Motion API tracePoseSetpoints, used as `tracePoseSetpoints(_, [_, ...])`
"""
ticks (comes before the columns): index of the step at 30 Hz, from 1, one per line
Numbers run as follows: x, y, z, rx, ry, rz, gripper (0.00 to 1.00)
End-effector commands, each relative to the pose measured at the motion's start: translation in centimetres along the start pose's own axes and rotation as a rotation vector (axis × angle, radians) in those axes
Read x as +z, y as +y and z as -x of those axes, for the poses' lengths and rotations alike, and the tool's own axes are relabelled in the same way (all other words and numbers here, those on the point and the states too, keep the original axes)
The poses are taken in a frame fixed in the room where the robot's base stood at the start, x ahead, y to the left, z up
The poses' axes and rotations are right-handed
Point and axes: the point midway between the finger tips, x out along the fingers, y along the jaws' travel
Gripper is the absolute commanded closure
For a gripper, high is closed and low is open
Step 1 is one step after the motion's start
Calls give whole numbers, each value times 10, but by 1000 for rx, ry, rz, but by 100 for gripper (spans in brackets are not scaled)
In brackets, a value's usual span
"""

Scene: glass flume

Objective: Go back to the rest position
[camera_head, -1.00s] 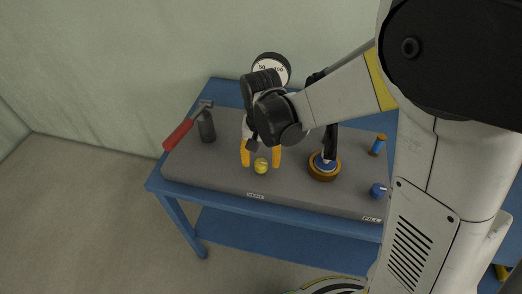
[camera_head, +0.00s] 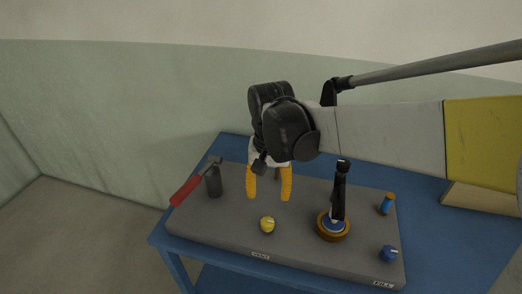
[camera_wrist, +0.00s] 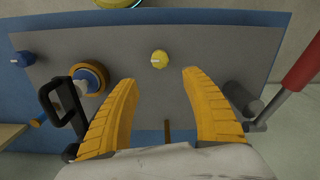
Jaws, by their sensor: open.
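My gripper (camera_head: 269,196) has yellow-orange fingers, spread apart with nothing between them. In the head view it hangs above the grey panel (camera_head: 200,228) on the blue table, behind the yellow knob (camera_head: 267,225). In the wrist view the gripper (camera_wrist: 160,75) is open, with the yellow knob (camera_wrist: 159,59) beyond and between the fingertips, not touched. My arm reaches in from the right and hides part of the wall and the back of the table.
A red-handled lever (camera_head: 186,190) on a dark post stands at left. A black-handled valve on a brown and blue base (camera_head: 333,228) stands right of the gripper. A blue knob (camera_head: 389,253) and a small blue cylinder with orange ends (camera_head: 386,204) are at right. Open air lies above.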

Motion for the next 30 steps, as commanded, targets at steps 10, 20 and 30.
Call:
tracePoseSetpoints(10, [14,33,20,-40,96,23,45])
tracePoseSetpoints(20, [64,117,45,-84,432,111,45])
tracePoseSetpoints(30, [88,150,40,-53,615,160,45])
